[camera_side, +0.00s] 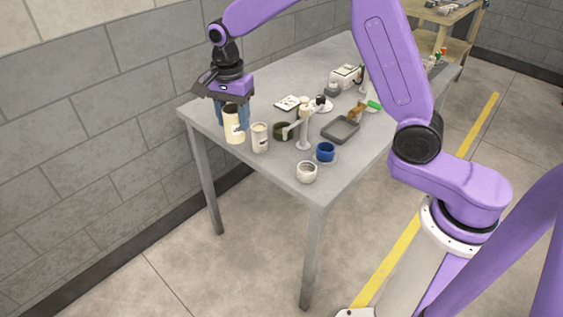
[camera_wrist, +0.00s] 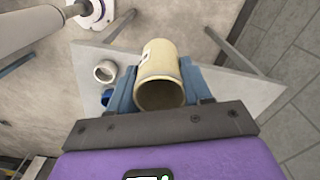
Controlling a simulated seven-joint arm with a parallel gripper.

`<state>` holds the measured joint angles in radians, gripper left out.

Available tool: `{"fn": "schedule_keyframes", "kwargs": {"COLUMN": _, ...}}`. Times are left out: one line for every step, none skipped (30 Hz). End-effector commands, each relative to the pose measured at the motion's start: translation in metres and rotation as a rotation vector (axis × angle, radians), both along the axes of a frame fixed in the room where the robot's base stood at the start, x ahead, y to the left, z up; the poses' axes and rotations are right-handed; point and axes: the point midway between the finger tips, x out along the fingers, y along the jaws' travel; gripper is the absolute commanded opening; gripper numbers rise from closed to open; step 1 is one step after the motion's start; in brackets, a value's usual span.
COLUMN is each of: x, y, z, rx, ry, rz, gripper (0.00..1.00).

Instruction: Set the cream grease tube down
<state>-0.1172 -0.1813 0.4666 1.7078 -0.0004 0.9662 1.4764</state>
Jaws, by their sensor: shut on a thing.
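The cream grease tube (camera_side: 234,128) is upright between the blue fingers of my gripper (camera_side: 232,116), at the left end of the grey table. My gripper is shut on it from above. In the wrist view the cream tube (camera_wrist: 159,62) fills the space between the fingers (camera_wrist: 160,90), with its open-looking dark end towards the camera. I cannot tell whether its base touches the table. A second, paler cylinder (camera_side: 260,138) with a label stands just right of it, apart from the fingers.
The grey table (camera_side: 262,178) has its front edge close to the tube. A white box (camera_side: 345,75) stands farther back.

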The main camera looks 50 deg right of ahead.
Motion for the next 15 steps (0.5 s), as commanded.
{"fn": "schedule_keyframes", "kwargs": {"x": -0.007, "y": 0.012, "z": 0.0, "rx": 0.0, "ry": 0.001, "rz": 0.004, "gripper": 0.2}}
{"fn": "schedule_keyframes", "kwargs": {"x": -0.01, "y": 0.018, "z": 0.0, "rx": 0.0, "ry": 0.001, "rz": 0.004, "gripper": 0.2}}
{"fn": "schedule_keyframes", "kwargs": {"x": -0.014, "y": 0.025, "z": 0.0, "rx": 0.0, "ry": 0.0, "rz": 0.003, "gripper": 0.2}}
{"fn": "schedule_keyframes", "kwargs": {"x": -0.018, "y": 0.03, "z": 0.0, "rx": 0.0, "ry": 0.001, "rz": 0.004, "gripper": 0.2}}
{"fn": "schedule_keyframes", "kwargs": {"x": -0.021, "y": 0.035, "z": 0.0, "rx": 0.0, "ry": 0.001, "rz": 0.003, "gripper": 0.2}}
{"fn": "schedule_keyframes", "kwargs": {"x": -0.025, "y": 0.041, "z": 0.0, "rx": 0.0, "ry": 0.0, "rz": 0.004, "gripper": 0.2}}
{"fn": "schedule_keyframes", "kwargs": {"x": -0.028, "y": 0.045, "z": 0.0, "rx": 0.0, "ry": 0.0, "rz": 0.003, "gripper": 0.2}}
{"fn": "schedule_keyframes", "kwargs": {"x": -0.03, "y": 0.048, "z": -0.003, "rx": -0.001, "ry": 0.002, "rz": 0.001, "gripper": 0.2}}
{"fn": "schedule_keyframes", "kwargs": {"x": -0.029, "y": 0.045, "z": -0.014, "rx": -0.003, "ry": 0.007, "rz": -0.003, "gripper": 0.2}}
{"fn": "schedule_keyframes", "kwargs": {"x": -0.028, "y": 0.044, "z": -0.02, "rx": -0.003, "ry": 0.006, "rz": -0.004, "gripper": 0.2}}
{"fn": "schedule_keyframes", "kwargs": {"x": -0.028, "y": 0.044, "z": -0.026, "rx": -0.003, "ry": 0.006, "rz": -0.003, "gripper": 0.2}}
{"fn": "schedule_keyframes", "kwargs": {"x": -0.029, "y": 0.044, "z": -0.034, "rx": -0.003, "ry": 0.006, "rz": -0.003, "gripper": 0.2}}
{"fn": "schedule_keyframes", "kwargs": {"x": -0.029, "y": 0.044, "z": -0.041, "rx": -0.003, "ry": 0.007, "rz": -0.002, "gripper": 0.2}}
{"fn": "schedule_keyframes", "kwargs": {"x": -0.028, "y": 0.044, "z": -0.048, "rx": -0.003, "ry": 0.006, "rz": -0.002, "gripper": 0.2}}
{"fn": "schedule_keyframes", "kwargs": {"x": -0.029, "y": 0.044, "z": -0.058, "rx": -0.003, "ry": 0.007, "rz": -0.001, "gripper": 0.2}}
